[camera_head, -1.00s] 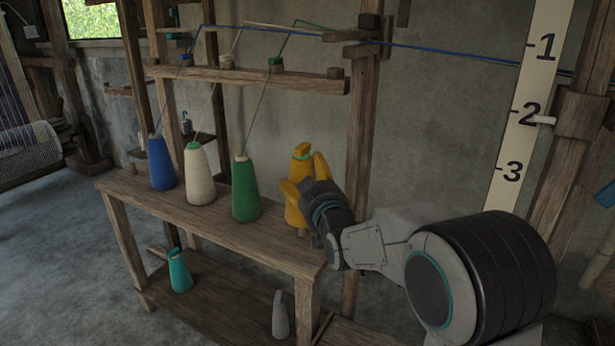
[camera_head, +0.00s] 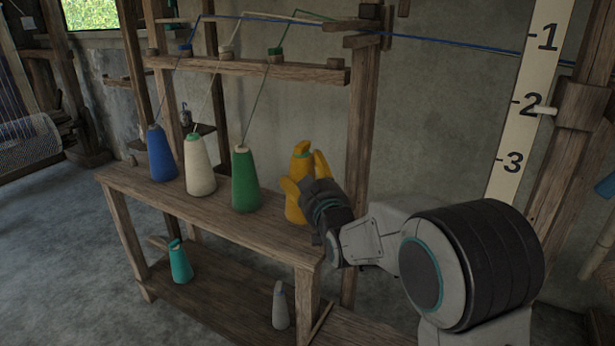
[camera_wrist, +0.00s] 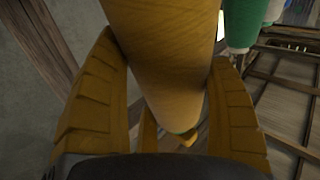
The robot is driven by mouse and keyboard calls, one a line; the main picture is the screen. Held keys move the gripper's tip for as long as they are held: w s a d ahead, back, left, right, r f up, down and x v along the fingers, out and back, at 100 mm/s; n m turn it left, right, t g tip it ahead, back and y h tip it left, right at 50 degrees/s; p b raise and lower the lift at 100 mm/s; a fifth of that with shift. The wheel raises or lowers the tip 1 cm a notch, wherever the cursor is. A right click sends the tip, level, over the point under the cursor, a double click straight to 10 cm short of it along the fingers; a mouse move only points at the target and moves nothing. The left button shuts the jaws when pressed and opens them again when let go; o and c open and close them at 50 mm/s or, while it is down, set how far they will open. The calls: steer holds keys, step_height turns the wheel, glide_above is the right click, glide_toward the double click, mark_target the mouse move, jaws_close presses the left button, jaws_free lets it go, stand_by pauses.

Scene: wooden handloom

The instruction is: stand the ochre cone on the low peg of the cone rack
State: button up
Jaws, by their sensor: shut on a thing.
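The ochre cone (camera_head: 293,211) stands upright at the right end of the cone rack (camera_head: 215,213). My gripper (camera_head: 304,178) is shut around its body from the right, one finger on each side. In the wrist view the cone (camera_wrist: 168,45) fills the space between the two yellow fingers. In the head view its base is at the rack top; no peg shows beneath it. I cannot tell whether it rests fully on the low peg, which is hidden.
Green (camera_head: 245,182), cream (camera_head: 200,167) and blue (camera_head: 160,157) cones stand in a row to the left on the rack. A teal bottle (camera_head: 180,264) and a grey bottle-like object (camera_head: 280,306) stand on the lower shelf. A wooden post (camera_head: 361,130) rises behind my gripper.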

mark_target(310, 159)
steer(key=shift+f, duration=0.1)
steer(key=shift+f, duration=0.85)
stand_by(0.4)
steer(key=o, duration=1)
steer(key=shift+o, duration=1.2)
steer(key=shift+f, duration=0.15)
steer(key=shift+r+p, duration=1.75)
steer(key=shift+r, duration=1.85)
